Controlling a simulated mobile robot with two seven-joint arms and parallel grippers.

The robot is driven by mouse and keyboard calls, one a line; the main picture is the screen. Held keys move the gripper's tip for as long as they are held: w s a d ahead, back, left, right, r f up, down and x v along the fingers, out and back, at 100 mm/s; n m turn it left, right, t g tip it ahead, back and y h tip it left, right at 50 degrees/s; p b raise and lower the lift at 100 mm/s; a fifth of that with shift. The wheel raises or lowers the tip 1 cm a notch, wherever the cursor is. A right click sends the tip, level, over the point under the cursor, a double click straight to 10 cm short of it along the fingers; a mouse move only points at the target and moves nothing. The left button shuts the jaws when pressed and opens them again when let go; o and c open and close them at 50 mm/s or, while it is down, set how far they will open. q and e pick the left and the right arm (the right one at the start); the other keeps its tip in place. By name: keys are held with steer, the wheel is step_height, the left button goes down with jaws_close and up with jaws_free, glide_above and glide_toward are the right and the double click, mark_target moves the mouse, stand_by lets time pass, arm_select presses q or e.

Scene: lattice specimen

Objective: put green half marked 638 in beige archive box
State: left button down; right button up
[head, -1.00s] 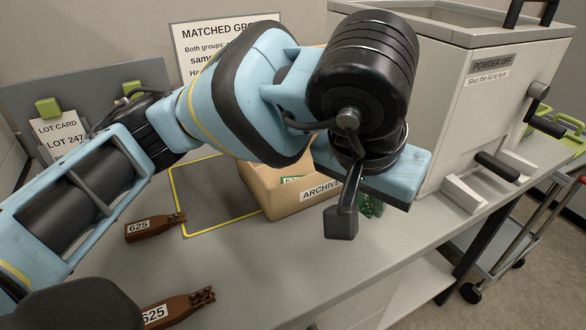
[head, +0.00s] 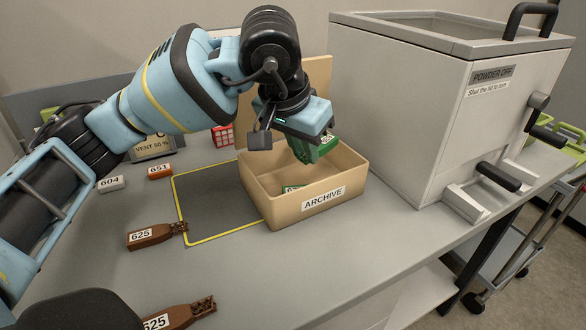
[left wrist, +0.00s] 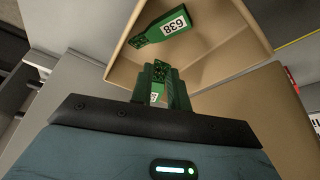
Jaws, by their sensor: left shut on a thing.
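The beige archive box (head: 290,211), open on top, stands on the bench with its ARCHIVE label facing me. That half shows partly in the head view (head: 291,188). My left gripper (head: 312,143) is shut on another green half (head: 325,148), held tilted above the box's back part. The held half also shows in the left wrist view (left wrist: 157,76), with a white label too hidden to read. My right gripper is not in view.
A large grey powder cabinet (head: 430,120) stands close on the box's right. A yellow-outlined mat (head: 215,205) lies left of the box.

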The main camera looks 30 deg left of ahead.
mark_target(297, 181)
arm_select(q)
steer(key=a, duration=0.1)
steer(key=w+a+f, duration=0.1)
steer(key=a, duration=0.1)
steer(key=shift+w+f, duration=0.2)
steer(key=shift+f, duration=0.1)
steer(key=shift+f+b, duration=0.35)
steer(key=shift+f, duration=2.15)
steer(key=shift+w+a+f, duration=0.1)
steer(key=shift+f, duration=0.15)
steer(key=shift+f, duration=0.15)
steer(key=c, duration=1.6)
jaws_free()
steer(key=p+v, duration=0.1)
steer(key=v, duration=1.1)
